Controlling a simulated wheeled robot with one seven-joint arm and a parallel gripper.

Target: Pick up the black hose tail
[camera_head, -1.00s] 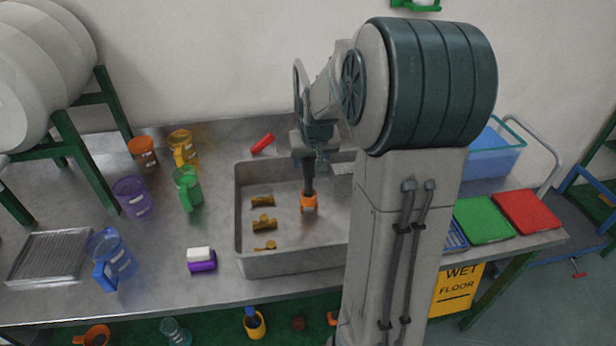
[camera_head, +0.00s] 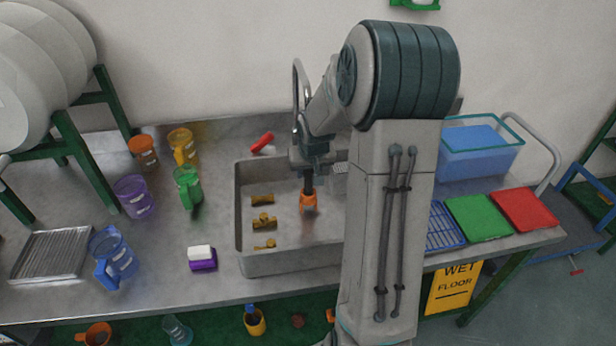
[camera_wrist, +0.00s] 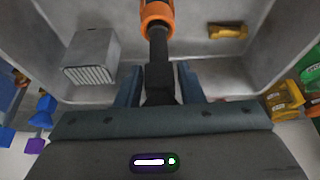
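The black hose tail (camera_head: 308,184) with an orange end (camera_head: 308,202) is in the steel sink, below my gripper. In the wrist view the black hose tail (camera_wrist: 158,80) runs from between my fingers to the orange ring (camera_wrist: 157,12) at the top. My gripper (camera_wrist: 160,82) has one blue finger on each side of the black part. The fingers look apart, with narrow gaps beside it; contact is not visible. In the head view my gripper (camera_head: 310,168) is above the sink, and its fingertips are hard to make out.
The sink (camera_head: 290,262) has raised walls around the hose tail. Several brass fittings (camera_head: 264,222) lie left of it. A grey box with a grille (camera_wrist: 92,55) is left in the wrist view. Jugs, including a green one (camera_head: 187,186), stand left on the bench.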

